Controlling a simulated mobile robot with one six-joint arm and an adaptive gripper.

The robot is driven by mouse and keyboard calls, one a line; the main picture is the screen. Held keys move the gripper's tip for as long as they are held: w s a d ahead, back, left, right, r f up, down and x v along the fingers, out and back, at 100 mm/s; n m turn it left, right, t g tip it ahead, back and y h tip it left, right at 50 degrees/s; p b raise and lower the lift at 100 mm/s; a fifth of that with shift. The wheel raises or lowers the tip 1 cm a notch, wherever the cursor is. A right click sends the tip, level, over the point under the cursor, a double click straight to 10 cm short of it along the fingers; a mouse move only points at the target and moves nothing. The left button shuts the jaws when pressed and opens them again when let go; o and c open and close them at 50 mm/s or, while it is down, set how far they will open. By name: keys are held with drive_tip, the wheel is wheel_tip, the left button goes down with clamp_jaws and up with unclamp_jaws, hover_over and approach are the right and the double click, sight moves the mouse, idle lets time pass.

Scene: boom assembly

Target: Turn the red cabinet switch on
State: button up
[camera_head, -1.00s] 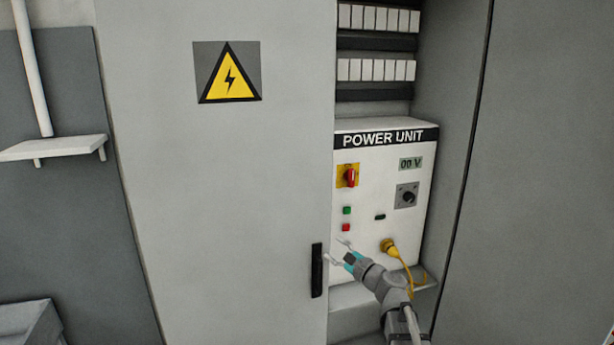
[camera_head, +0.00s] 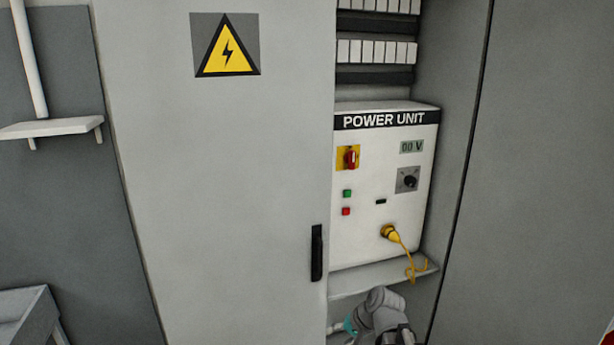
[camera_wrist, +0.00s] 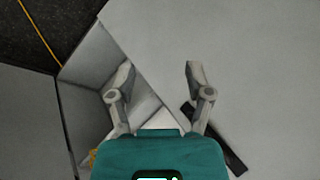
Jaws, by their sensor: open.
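The red cabinet switch (camera_head: 351,158) sits on a yellow plate at the upper left of the white power unit (camera_head: 345,245). Its red handle looks about vertical. The unit's display (camera_head: 411,147) reads 00 V. My gripper (camera_head: 335,328) is low in the head view, below the power unit and well away from the switch. In the wrist view my gripper (camera_wrist: 158,74) is open, with nothing between its fingers. The switch does not clearly show in the wrist view.
The cabinet door (camera_head: 220,180) with its black handle (camera_head: 317,253) is left of the power unit; the handle also shows in the wrist view (camera_wrist: 226,152). A yellow plug (camera_head: 389,232) with a hanging cable, a dial (camera_head: 408,180), a green button (camera_head: 347,193) and a red button (camera_head: 346,211) are below the switch's level.

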drive_tip(key=s+d+f+n+g+h+b, duration=0.2)
drive_tip(key=s+d+f+n+h, duration=0.1)
drive_tip(key=s+d+f+h, duration=0.2)
drive_tip(key=s+d+h, duration=0.1)
drive_tip(key=s+d, duration=0.1)
drive_tip(key=d, duration=0.1)
drive_tip(key=shift+s+d+f+g, duration=0.15)
drive_tip(key=shift+d+f+g, duration=0.05)
drive_tip(key=shift+g, duration=0.2)
idle(1.8)
drive_tip(key=shift+c, duration=0.6)
drive_tip(key=shift+s, duration=0.1)
